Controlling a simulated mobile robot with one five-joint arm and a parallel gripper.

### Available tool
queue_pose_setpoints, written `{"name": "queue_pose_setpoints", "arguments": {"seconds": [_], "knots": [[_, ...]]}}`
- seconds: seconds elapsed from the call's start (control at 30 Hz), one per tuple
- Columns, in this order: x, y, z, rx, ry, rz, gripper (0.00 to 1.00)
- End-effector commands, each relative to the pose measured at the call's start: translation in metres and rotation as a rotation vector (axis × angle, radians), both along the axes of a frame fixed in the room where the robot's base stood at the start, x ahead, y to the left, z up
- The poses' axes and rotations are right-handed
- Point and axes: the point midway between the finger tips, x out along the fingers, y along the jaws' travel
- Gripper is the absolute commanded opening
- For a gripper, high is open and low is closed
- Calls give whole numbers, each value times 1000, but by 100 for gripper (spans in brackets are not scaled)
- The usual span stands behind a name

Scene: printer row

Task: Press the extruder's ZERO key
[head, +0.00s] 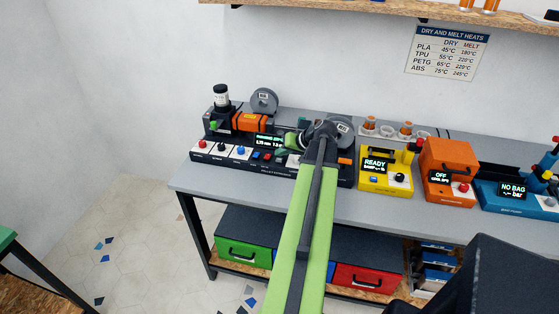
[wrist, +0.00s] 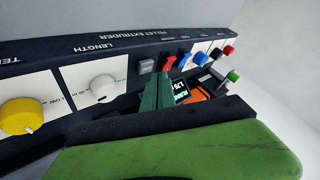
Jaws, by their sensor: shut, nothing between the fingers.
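The pellet extruder (head: 225,158) is a long dark machine at the left of the bench. Its front panel fills the upper part of the wrist view (wrist: 125,45), with a grey key (wrist: 147,65), a red key (wrist: 169,63) and a blue key (wrist: 184,60). I cannot read which key is ZERO. My gripper (head: 289,142) is at the extruder, beside its lit display (head: 269,139). In the wrist view my shut, empty dark green fingers (wrist: 158,80) reach close to the grey key; I cannot tell whether they touch it.
A white LENGTH dial (wrist: 103,88) and a yellow dial (wrist: 22,115) are on the same panel. Black, red and blue knobs (head: 241,150) sit at its left end. A yellow box (head: 385,180), an orange box (head: 447,165) and a blue sealer (head: 512,200) stand to the right.

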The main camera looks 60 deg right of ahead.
Motion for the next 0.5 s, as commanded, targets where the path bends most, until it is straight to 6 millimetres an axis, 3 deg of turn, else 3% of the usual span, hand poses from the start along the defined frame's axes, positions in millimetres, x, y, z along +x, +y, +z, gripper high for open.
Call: {"name": "queue_pose_setpoints", "arguments": {"seconds": [0.5], "knots": [[0,0,-8,0,0,0,0]]}}
